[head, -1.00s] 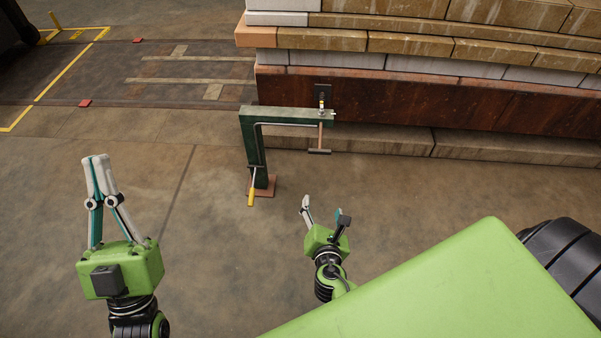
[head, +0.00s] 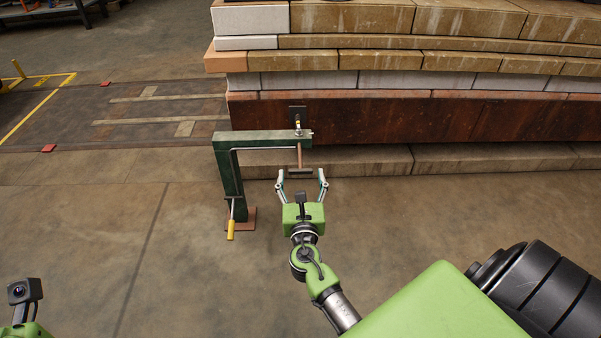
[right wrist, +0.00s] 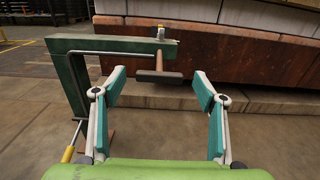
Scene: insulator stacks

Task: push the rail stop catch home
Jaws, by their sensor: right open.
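A dark green bracket (head: 229,170) stands on the floor in front of the brown beam. Its upper arm reaches right to a small fitting (head: 298,130) with a yellow mark, close to a dark plate on the beam. A brown rod with a dark crossbar (head: 300,173) hangs below the arm's end, and the crossbar also shows in the right wrist view (right wrist: 158,77). I cannot tell which part is the catch. My right gripper (head: 302,178) is open and empty, its fingers spread just before the crossbar. Only part of my left wrist shows at the lower left; its fingers are out of frame.
A thin rod with a yellow handle (head: 230,230) hangs at the bracket's foot, by a reddish base plate (head: 249,215). Stacked blocks (head: 370,62) lie above the brown beam (head: 400,118). The floor left of the bracket is clear.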

